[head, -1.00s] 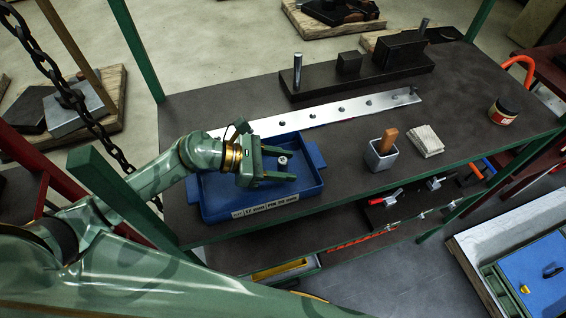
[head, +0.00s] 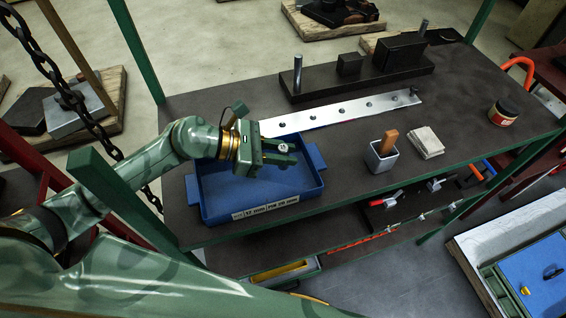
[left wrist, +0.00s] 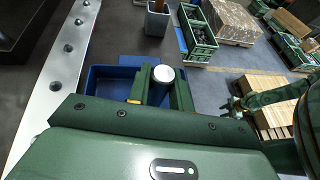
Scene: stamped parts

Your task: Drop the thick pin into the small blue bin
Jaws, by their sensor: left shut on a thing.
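The blue bin (head: 222,192) is a shallow open tray on the dark bench, with a white label on its front wall. My left gripper (head: 281,151) is shut on the thick pin (head: 283,147), a short grey cylinder with a pale round top. In the head view the gripper and pin appear over the bin's back right part. In the left wrist view the pin (left wrist: 163,75) stands upright between the fingers (left wrist: 163,88), and the bin (left wrist: 106,76) shows beside and behind them. The pin's lower end is hidden.
A metal strip (head: 355,107) with several pins lies behind the bin. A dark fixture (head: 365,75) with a tall pin stands farther back. A grey cup (head: 380,160) with a wooden handle, a pale block stack (head: 426,142) and a jar (head: 503,112) are to the right.

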